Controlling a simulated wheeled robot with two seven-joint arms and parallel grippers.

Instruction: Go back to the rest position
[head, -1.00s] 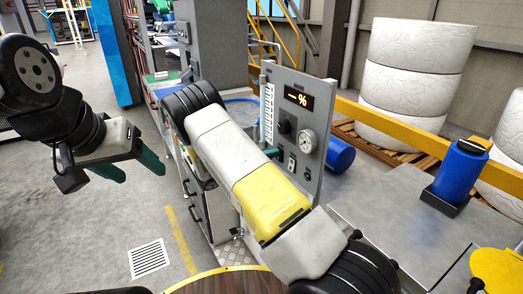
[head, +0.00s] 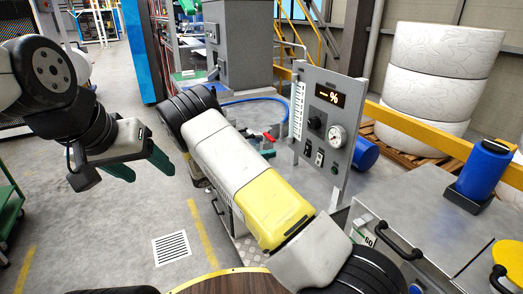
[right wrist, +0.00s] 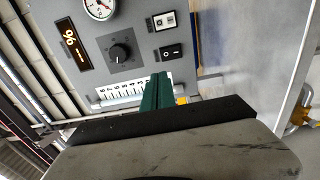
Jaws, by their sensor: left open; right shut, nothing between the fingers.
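My left gripper (head: 140,166) hangs at the left of the head view. Its two green fingers are apart, with nothing between them, above bare floor. My right arm reaches across the middle of the head view, its yellow and white links in front of the grey control panel's left side. My right gripper (right wrist: 157,92) shows in the right wrist view with its green fingers together and empty. Behind it in that view is the control panel (right wrist: 90,40); I cannot tell the gap between them. The panel also shows in the head view (head: 338,135), with a display, knob, gauge and switches.
A grey bench (head: 430,205) with black handles stands at the right. A blue cylinder (head: 483,172) stands there in a dark holder. A yellow rail (head: 425,132) runs behind, before large white rolls (head: 440,75).

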